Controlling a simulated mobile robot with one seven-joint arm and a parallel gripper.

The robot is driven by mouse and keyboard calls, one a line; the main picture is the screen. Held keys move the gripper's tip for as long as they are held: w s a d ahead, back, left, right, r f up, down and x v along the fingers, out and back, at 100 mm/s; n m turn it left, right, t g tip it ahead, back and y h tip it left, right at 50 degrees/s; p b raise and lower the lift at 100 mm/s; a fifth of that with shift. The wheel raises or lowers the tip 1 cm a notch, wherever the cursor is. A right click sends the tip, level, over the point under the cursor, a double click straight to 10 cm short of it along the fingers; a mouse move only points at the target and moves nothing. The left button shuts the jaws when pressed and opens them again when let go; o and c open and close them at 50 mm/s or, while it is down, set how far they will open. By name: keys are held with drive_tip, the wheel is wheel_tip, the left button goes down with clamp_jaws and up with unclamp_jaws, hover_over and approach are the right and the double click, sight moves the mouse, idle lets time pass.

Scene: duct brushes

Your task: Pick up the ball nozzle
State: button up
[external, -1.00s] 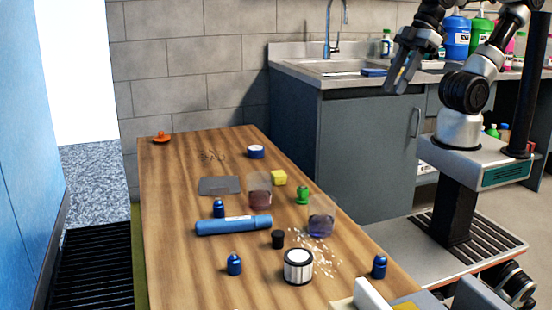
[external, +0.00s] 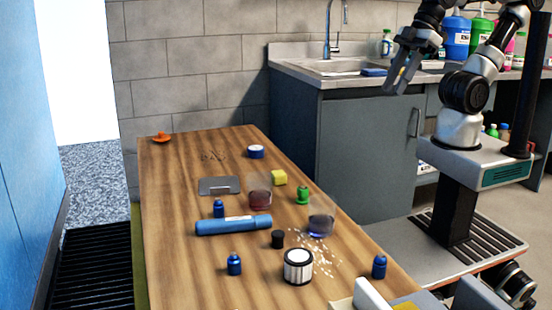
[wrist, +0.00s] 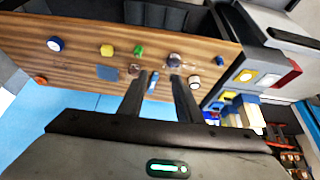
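No part is clearly recognisable as the ball nozzle at this size. A small rounded green piece (external: 303,195) stands on the wooden table and could be it, but I cannot tell. It also shows in the wrist view (wrist: 138,50). My gripper (external: 397,86) is raised high to the right of the table, in front of the counter, far from the tabletop objects. In the wrist view its two fingers (wrist: 159,76) are spread apart with nothing held between them. A blue cylinder (wrist: 152,86) on the table shows in the gap beyond them.
The sink counter (external: 360,150) stands behind.

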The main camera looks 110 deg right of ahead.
idle(0.4)
drive_tip(key=o, duration=0.4)
drive_tip(key=shift+c, duration=0.2)
